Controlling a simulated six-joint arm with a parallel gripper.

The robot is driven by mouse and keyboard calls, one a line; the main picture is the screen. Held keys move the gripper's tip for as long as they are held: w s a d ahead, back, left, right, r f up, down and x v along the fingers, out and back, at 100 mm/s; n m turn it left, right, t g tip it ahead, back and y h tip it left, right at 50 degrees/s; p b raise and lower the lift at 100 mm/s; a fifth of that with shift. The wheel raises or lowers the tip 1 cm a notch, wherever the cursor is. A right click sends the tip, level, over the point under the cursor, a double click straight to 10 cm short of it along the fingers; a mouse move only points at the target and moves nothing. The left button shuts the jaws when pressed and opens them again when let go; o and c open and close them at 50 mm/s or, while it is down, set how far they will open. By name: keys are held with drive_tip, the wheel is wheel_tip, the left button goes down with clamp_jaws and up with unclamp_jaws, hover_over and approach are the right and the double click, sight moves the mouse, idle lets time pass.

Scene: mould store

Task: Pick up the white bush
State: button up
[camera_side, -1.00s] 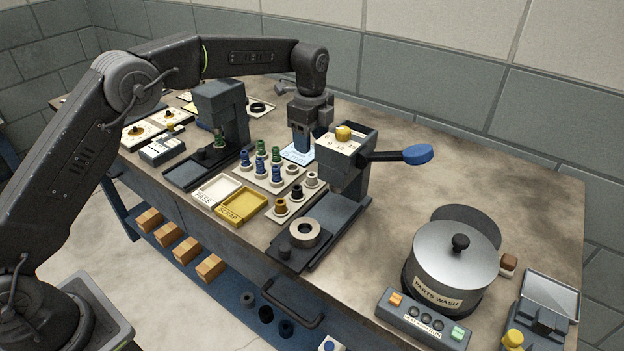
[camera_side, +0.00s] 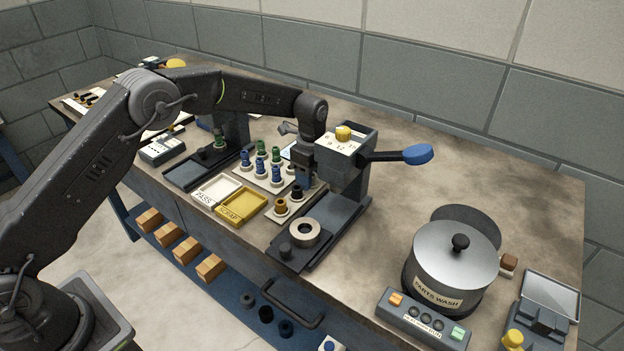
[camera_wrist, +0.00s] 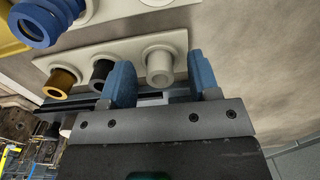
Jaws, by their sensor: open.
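The white bush (camera_wrist: 160,64) stands at one end of a row of three on a cream plate (camera_wrist: 112,48), beside a black bush (camera_wrist: 102,74) and a brass-coloured bush (camera_wrist: 62,81). In the wrist view my gripper (camera_wrist: 158,72) is open, its two blue fingers on either side of the white bush, with gaps showing. Whether the fingertips are level with the bush is hard to tell. In the side view my gripper (camera_side: 306,176) is low over the same end of the plate and hides the white bush.
A grey press (camera_side: 352,165) with a blue-tipped lever stands close to the right of my gripper. Blue and green bushes (camera_side: 262,166) stand on a plate to the left. Pass (camera_side: 215,190) and scrap (camera_side: 242,206) trays lie in front. A parts-wash pot (camera_side: 455,262) is far right.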

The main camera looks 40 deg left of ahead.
drive_tip(key=c, duration=1)
drive_tip(key=shift+r, duration=0.1)
drive_tip(key=shift+r, duration=0.6)
wheel_tip(320, 180, up, 3)
drive_tip(key=shift+f, duration=0.15)
drive_tip(key=s+a+r, duration=0.4)
drive_tip(key=a+r, duration=0.6)
drive_tip(key=a, duration=0.1)
drive_tip(key=shift+s, duration=0.1)
